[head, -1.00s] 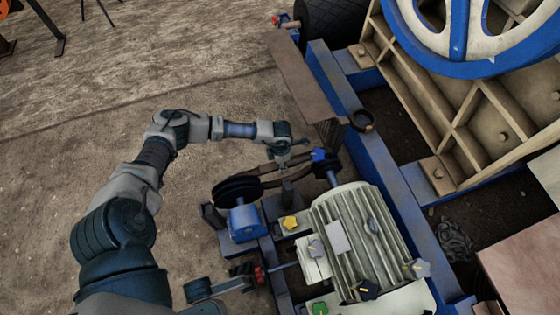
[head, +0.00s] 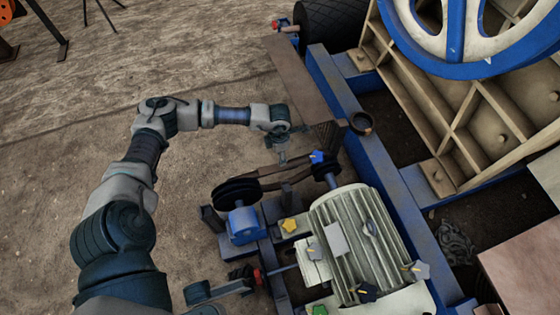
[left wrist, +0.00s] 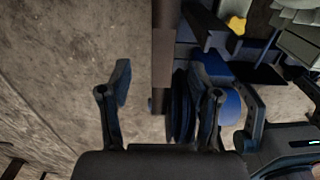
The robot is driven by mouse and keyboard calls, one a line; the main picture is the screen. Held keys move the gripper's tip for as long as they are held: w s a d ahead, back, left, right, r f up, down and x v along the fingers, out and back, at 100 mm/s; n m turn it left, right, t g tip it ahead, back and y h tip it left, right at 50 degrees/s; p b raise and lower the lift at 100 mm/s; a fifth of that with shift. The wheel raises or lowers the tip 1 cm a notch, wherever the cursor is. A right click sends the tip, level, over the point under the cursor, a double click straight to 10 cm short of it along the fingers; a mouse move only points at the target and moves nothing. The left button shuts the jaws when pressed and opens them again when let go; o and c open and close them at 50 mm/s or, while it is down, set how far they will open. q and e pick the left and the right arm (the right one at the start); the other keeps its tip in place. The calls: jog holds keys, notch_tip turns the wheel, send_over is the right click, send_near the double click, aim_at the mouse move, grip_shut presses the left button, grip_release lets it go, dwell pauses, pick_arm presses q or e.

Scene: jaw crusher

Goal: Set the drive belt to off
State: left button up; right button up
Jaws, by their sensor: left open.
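The drive belt (head: 272,183) is a brown band running between a larger black pulley (head: 236,193) and a smaller pulley (head: 325,169) on the motor shaft. It appears to sit on both pulleys, though the far ends are hard to make out. My left gripper (head: 284,157) is open and empty, just beyond the belt's far strand in the head view. In the left wrist view my left gripper (left wrist: 163,88) has its fingers apart, with the brown belt (left wrist: 164,45) passing between them in the picture. Contact cannot be told.
The ribbed motor (head: 350,235) carries several coloured knobs. A blue bearing block (head: 243,223) stands by the larger pulley. A blue frame beam (head: 365,150) and large blue-white wheel (head: 470,30) lie right. Open ground is left.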

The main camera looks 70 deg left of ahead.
pick_arm(q)
jog(key=r, duration=0.2)
jog(key=shift+a+r, duration=0.2)
jog(key=shift+r, duration=0.2)
jog(key=shift+a, duration=0.1)
